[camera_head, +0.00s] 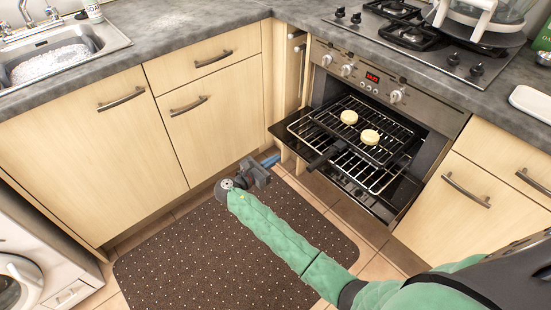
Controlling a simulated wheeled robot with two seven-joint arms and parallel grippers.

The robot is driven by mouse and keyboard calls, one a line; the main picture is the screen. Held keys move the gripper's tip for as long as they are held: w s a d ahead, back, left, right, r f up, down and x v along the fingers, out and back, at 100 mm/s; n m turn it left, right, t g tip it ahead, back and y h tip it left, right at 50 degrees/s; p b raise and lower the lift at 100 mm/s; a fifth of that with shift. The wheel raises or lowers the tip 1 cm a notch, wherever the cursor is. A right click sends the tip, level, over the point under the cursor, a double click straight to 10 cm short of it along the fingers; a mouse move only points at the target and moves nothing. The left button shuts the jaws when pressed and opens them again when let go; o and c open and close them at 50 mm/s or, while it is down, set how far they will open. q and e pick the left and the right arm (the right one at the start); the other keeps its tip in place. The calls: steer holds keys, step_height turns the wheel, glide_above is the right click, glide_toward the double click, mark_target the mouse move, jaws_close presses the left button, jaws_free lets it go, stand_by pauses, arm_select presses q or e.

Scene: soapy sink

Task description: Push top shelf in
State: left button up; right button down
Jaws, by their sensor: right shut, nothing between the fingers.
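The oven (412,107) is open at the right. Its top shelf (398,133) is a dark wire rack sticking out of the oven, with two pale round pieces of food (349,117) (370,137) on it. A second wire rack (375,183) shows just below it. A black handle-like part (324,157) juts out at the front left. My right gripper (270,160) is shut and empty, low over the floor, left of the racks and apart from them. Its fingertips are small and partly hard to make out. My left gripper is not in view.
Cabinets with bar handles (121,99) stand behind and left of my right gripper. A hob (440,35) is above the oven. A dark dotted mat (215,255) covers the floor. A washing machine (30,270) stands at the lower left.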

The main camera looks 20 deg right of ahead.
mark_target(303, 141)
steer(key=x, duration=1.1)
steer(key=shift+w+d, duration=0.1)
steer(key=shift+d, duration=0.2)
steer(key=p+x, duration=0.1)
steer(key=x, duration=0.2)
steer(key=shift+w+d+r+p, duration=0.15)
steer(key=shift+d+r+p, duration=0.05)
steer(key=shift+p, duration=0.15)
steer(key=shift+w+d+f, duration=0.15)
steer(key=shift+d, duration=0.2)
